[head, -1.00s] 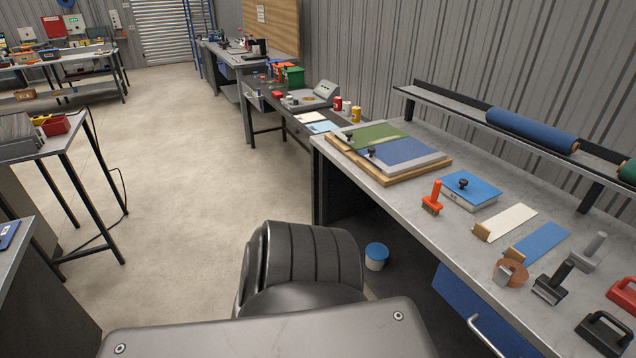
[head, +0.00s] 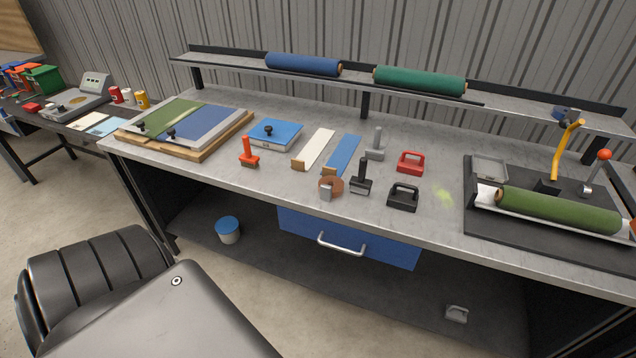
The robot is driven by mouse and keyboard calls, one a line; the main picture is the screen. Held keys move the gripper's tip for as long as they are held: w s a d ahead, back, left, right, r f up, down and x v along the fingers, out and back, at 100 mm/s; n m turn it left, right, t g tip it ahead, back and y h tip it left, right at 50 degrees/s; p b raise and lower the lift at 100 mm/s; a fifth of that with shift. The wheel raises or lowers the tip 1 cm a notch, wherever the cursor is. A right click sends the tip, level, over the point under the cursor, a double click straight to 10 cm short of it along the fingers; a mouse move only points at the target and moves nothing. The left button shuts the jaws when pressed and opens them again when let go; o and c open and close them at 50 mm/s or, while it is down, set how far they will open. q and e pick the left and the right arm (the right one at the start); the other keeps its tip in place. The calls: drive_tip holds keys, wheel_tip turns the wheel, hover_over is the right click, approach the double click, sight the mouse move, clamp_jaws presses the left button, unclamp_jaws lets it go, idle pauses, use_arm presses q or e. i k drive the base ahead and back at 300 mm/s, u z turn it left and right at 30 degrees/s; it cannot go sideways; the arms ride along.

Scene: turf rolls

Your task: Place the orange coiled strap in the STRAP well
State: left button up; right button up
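I cannot make out an orange coiled strap for certain. A copper-brown round item with a grey metal piece (head: 331,187) lies near the front edge of the bench, but I cannot tell what it is. A bit of orange-red (head: 632,226) shows at the far right edge, cut off by the frame. No well with a readable STRAP label is in view. Neither of my grippers is in view.
The long grey bench (head: 235,190) holds a green roll (head: 560,211) in a dark fixture, a yellow lever (head: 566,150), a red-knobbed lever (head: 590,182), a blue-topped block (head: 274,132) and several hand tools. A blue drawer (head: 390,248) is below. Open floor lies at left.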

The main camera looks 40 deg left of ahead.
sight(488, 169)
drive_tip(key=z, duration=1.65)
drive_tip(key=i, duration=1.5)
drive_tip(key=u, duration=2.25)
